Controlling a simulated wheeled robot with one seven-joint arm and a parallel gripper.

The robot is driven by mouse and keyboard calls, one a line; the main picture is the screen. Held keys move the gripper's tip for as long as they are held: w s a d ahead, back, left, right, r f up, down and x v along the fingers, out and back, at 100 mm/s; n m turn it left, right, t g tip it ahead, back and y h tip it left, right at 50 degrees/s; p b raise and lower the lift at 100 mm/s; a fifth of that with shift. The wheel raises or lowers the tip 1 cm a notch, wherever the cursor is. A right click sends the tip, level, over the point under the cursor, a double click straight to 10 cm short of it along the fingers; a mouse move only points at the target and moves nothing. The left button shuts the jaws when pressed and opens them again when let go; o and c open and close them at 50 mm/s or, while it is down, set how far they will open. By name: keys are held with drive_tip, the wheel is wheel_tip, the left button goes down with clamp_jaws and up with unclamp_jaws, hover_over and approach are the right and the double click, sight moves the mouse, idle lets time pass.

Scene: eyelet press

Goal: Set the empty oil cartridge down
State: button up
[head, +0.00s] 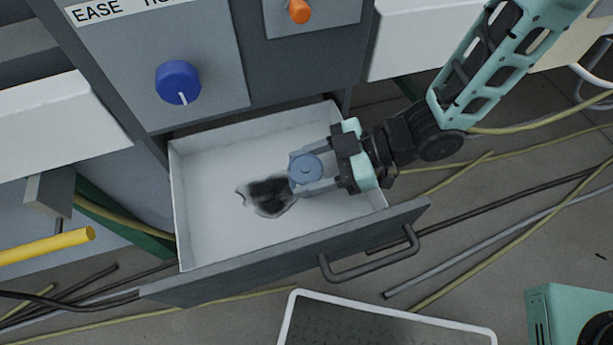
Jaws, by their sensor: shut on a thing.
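The oil cartridge is a small blue-grey cylinder (306,168) with a round top, seen from above in the head view. My gripper (308,172) comes in from the right and is shut on it, one finger on each side. The cartridge is over the inside of an open white-lined drawer (205,225). Whether its base touches the drawer floor cannot be told from this view. A dark, smudged patch (268,195) with a clear-looking edge lies on the drawer floor just left of the cartridge.
The drawer's grey front (290,258) with its handle (370,262) faces the near side. A panel with a blue knob (178,82) and an orange knob (300,11) stands behind. A yellow bar (45,246) juts in at left. Cables cross the floor; a dark tray (385,325) lies in front.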

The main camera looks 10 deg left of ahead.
drive_tip(key=shift+f, duration=1.2)
drive_tip(key=shift+f+b, duration=0.15)
drive_tip(key=shift+b, duration=0.2)
drive_tip(key=o, duration=1)
drive_tip(key=shift+c, duration=0.2)
